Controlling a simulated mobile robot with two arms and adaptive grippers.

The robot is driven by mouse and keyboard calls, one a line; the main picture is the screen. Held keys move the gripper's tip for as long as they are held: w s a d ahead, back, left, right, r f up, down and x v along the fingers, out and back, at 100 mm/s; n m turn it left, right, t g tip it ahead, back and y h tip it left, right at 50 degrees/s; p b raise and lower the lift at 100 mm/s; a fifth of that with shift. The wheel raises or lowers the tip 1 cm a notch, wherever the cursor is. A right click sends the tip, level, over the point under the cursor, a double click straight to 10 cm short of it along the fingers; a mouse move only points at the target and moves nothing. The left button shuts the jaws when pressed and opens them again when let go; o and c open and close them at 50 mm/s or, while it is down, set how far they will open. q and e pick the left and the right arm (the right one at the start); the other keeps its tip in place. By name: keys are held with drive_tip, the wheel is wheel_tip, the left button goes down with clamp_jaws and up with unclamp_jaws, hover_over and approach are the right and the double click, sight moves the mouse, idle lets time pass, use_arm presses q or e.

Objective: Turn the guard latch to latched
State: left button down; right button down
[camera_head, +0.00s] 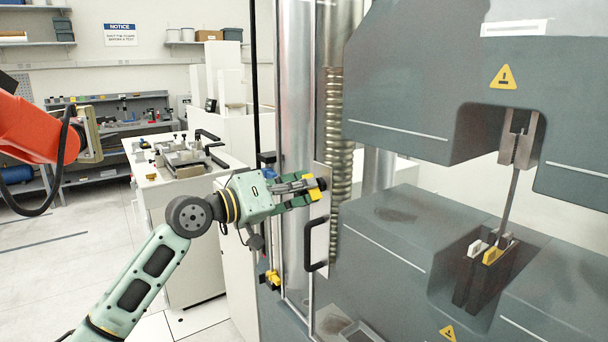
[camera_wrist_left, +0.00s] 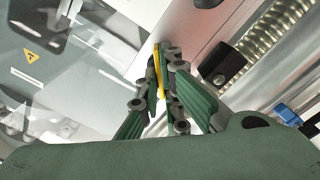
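My left gripper (camera_head: 312,188) reaches in from the left to a metal plate (camera_head: 322,215) at the edge of the testing machine's clear guard. A black guard handle (camera_head: 318,245) hangs just below the gripper. My right gripper is not in view.
The grey testing machine (camera_head: 420,235) fills the right, with a specimen (camera_head: 512,190) between its grips. A ribbed screw column (camera_head: 335,130) stands behind the plate. A white bench (camera_head: 155,170) is at left. An orange arm (camera_head: 35,130) juts in at far left.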

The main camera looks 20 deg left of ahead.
use_arm(q)
drive_tip(key=n+p, duration=0.8)
drive_tip(key=n, duration=0.1)
drive_tip(key=shift+w+a+f+n+p, duration=0.1)
drive_tip(key=shift+f+n+p, duration=0.05)
drive_tip(key=shift+n+p, duration=0.2)
idle(0.4)
drive_tip(key=c, duration=2)
unclamp_jaws()
drive_tip(key=shift+f, duration=0.1)
